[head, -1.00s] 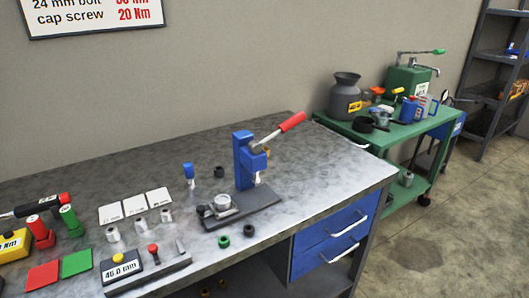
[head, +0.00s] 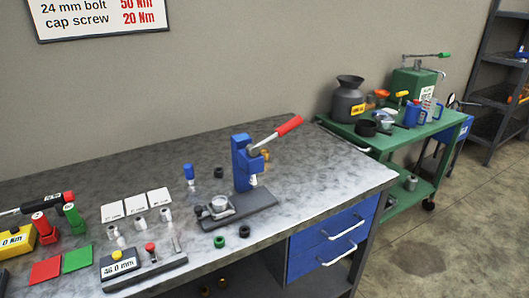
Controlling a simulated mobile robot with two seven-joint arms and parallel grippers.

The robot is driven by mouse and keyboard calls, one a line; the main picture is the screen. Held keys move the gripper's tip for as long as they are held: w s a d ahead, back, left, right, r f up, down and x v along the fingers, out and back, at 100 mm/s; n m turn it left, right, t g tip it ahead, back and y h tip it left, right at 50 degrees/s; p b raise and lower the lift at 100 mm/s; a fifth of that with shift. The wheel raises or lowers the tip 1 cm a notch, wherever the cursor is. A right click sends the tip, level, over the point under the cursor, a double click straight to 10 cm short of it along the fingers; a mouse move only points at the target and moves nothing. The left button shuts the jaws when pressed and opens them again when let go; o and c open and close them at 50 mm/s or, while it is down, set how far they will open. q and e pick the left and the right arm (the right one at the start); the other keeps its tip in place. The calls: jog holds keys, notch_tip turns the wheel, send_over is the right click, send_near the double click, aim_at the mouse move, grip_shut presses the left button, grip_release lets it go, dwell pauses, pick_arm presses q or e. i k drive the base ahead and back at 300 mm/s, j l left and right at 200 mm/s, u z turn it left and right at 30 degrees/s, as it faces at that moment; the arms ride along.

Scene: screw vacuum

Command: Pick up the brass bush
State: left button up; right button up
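A small brass-coloured piece (head: 266,155) shows just behind the blue arbor press (head: 243,165) on the workbench, partly hidden by the press; it may be the brass bush. Two more small brass-coloured pieces, one of them at the right (head: 222,282), lie low under the bench's front edge and are too small to identify. Several silver bushes, one of them at the right (head: 166,214), stand in front of white cards (head: 136,205). Neither of my grippers is in view.
A green ring (head: 219,242) and a dark ring (head: 244,231) lie before the press. A green cart (head: 385,139) stands right. The bench's back is clear.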

aim_at(266, 154)
jog(key=i+l+z, duration=0.1)
jog(key=i+z, duration=0.5)
jog(key=z, duration=0.25)
